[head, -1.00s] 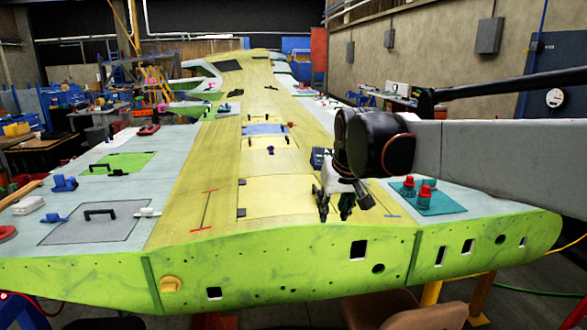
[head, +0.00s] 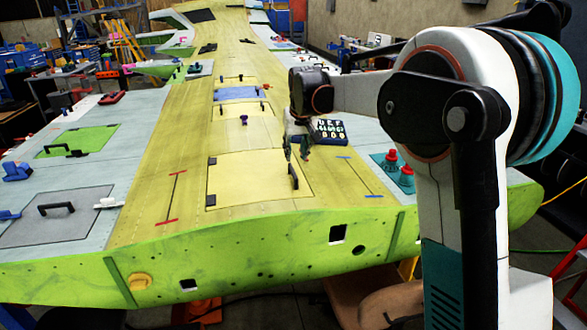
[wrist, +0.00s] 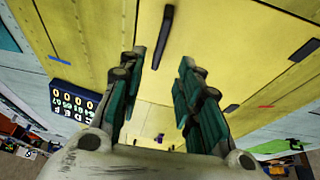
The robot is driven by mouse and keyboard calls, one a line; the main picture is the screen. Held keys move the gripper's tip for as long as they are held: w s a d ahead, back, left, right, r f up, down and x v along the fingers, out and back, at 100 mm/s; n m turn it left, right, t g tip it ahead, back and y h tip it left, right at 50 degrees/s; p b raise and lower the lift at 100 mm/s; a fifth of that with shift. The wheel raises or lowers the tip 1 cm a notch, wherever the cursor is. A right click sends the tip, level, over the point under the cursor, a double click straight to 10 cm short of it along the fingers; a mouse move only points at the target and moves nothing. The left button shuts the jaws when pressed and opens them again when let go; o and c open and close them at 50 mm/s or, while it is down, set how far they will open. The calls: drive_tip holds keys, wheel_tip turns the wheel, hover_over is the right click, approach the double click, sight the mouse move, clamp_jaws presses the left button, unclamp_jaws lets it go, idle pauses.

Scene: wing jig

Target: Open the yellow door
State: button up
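The yellow door (head: 250,180) is a pale yellow panel lying closed in the wing's top skin. Its black bar handle (head: 293,176) stands near the right edge, and dark hinges (head: 211,160) line the left edge. My gripper (head: 297,152) is near the door's far right corner, beyond the handle in the head view. In the wrist view my gripper (wrist: 168,75) is open, with its two green-black fingers apart and nothing between them. The handle (wrist: 162,38) shows ahead of and between the fingertips, apart from them. The door surface (wrist: 225,35) spreads behind it.
A dark keypad panel (head: 329,131) with white characters is just right of my gripper. Red knobs on a teal plate (head: 393,172) lie farther right. A grey panel with a black handle (head: 57,208) and a green panel (head: 78,140) are on the left.

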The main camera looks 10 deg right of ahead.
sight(293, 171)
drive_tip(key=b+x, duration=0.1)
drive_tip(key=x, duration=0.8)
clamp_jaws()
